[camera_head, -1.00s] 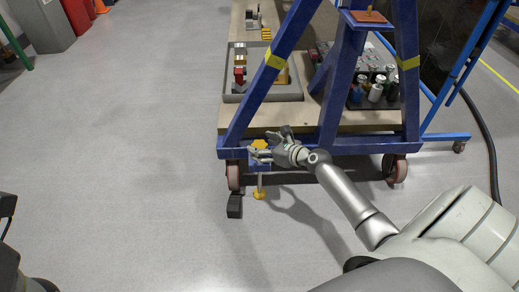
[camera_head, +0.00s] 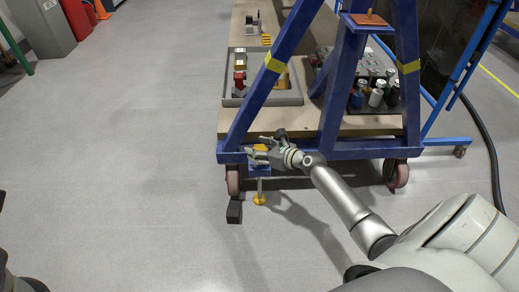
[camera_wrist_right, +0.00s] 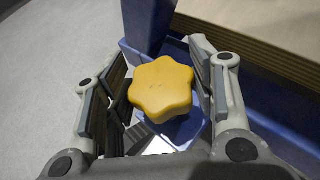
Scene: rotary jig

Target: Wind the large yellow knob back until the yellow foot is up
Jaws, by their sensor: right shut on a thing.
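The large yellow knob (camera_head: 262,147) is a lobed star knob on the blue frame's lower corner. In the right wrist view the knob (camera_wrist_right: 160,88) sits between my two fingers. My right gripper (camera_head: 256,153) is shut on it, coming in from the right; the fingers partly cover the knob in the head view. Below the knob, the yellow foot (camera_head: 259,199) hangs on a thin metal rod near the floor. I cannot tell whether the foot touches the floor. My left gripper is not in view.
The blue frame (camera_head: 337,80) stands on castors, with a red-brown wheel (camera_head: 233,181) left of the foot and a black block (camera_head: 234,212) below it. A wooden shelf (camera_head: 300,122) carries a grey tray (camera_head: 236,100) and bottles (camera_head: 376,96).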

